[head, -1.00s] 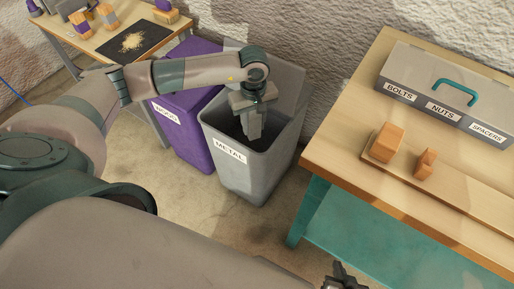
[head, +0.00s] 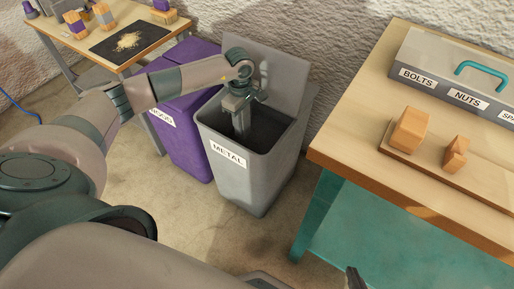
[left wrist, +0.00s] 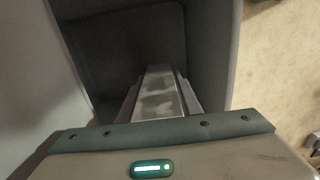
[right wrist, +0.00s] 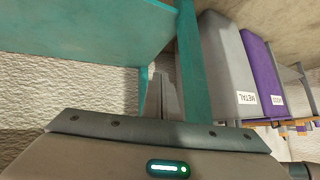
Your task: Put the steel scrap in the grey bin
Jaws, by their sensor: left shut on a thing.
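The grey bin (head: 245,175), labelled METAL, stands on the floor with its lid (head: 280,75) raised at the back. My left gripper (head: 241,128) points down into its mouth. In the left wrist view, the left gripper (left wrist: 160,105) is shut on the steel scrap (left wrist: 158,92), a flat, scuffed grey strip, with the bin's dark inside beyond it. In the head view the scrap is hard to tell from the fingers. My right gripper (head: 354,280) shows only in part at the bottom edge; in the right wrist view (right wrist: 166,95) its fingers look together and empty.
A purple bin (head: 185,130) with its lid down stands left of the grey bin. A workbench (head: 345,140) with teal legs is on the right, holding wooden blocks (head: 410,130) and a grey toolbox (head: 455,75). A second table (head: 85,45) stands at the back left.

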